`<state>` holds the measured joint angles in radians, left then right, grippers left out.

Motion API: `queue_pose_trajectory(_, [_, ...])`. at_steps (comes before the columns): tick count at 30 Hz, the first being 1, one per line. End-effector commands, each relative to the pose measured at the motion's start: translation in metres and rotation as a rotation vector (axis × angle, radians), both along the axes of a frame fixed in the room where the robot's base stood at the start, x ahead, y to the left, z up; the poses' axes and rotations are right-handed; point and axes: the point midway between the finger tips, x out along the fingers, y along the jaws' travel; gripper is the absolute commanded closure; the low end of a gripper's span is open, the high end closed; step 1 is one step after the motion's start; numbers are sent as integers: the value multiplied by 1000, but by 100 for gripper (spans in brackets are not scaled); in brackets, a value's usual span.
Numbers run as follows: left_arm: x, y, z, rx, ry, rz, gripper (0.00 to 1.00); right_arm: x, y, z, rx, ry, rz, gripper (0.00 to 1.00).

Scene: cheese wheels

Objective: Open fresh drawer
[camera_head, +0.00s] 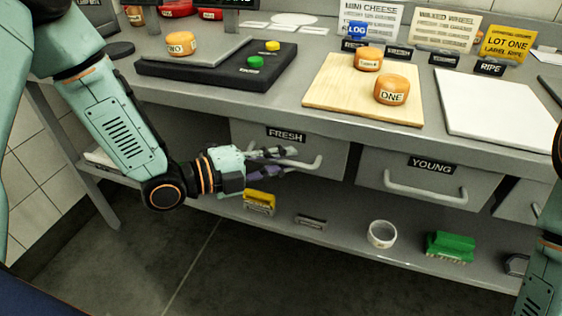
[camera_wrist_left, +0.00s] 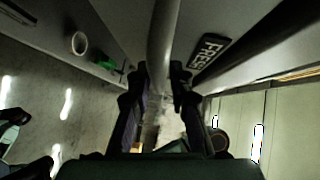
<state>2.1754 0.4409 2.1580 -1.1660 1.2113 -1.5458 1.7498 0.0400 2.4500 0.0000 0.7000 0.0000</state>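The fresh drawer (camera_head: 325,152) is a grey drawer under the counter, with a black label reading FRESH (camera_head: 286,134); its front looks closed. Its bar handle (camera_head: 312,163) runs to the fingers of my left gripper (camera_head: 275,163). In the left wrist view, the handle (camera_wrist_left: 163,40) comes down between the dark fingertips of the left gripper (camera_wrist_left: 162,78), one close on each side. I cannot tell whether they press on it. The FRESH label also shows in the left wrist view (camera_wrist_left: 208,50). My right gripper is out of view.
The young drawer (camera_head: 430,190) is to the right. On the shelf below are a yellow item (camera_head: 259,202), a white ring (camera_head: 382,234) and a green brush (camera_head: 450,246). The counter holds a cutting board (camera_head: 335,95) with cheese wheels and a dark tray (camera_head: 200,80).

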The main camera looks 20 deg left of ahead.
Motion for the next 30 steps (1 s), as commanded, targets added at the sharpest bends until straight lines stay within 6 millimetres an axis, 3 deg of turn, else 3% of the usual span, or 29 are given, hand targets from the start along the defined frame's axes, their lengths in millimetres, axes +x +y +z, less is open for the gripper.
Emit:
queue_pose_trajectory(7, [0,0,0,0,0,0,80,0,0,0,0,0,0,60])
queue_pose_trajectory(14, [0,0,0,0,0,0,100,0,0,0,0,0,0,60])
queue_pose_trajectory(30, [1,0,0,0,-1,2,100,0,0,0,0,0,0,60])
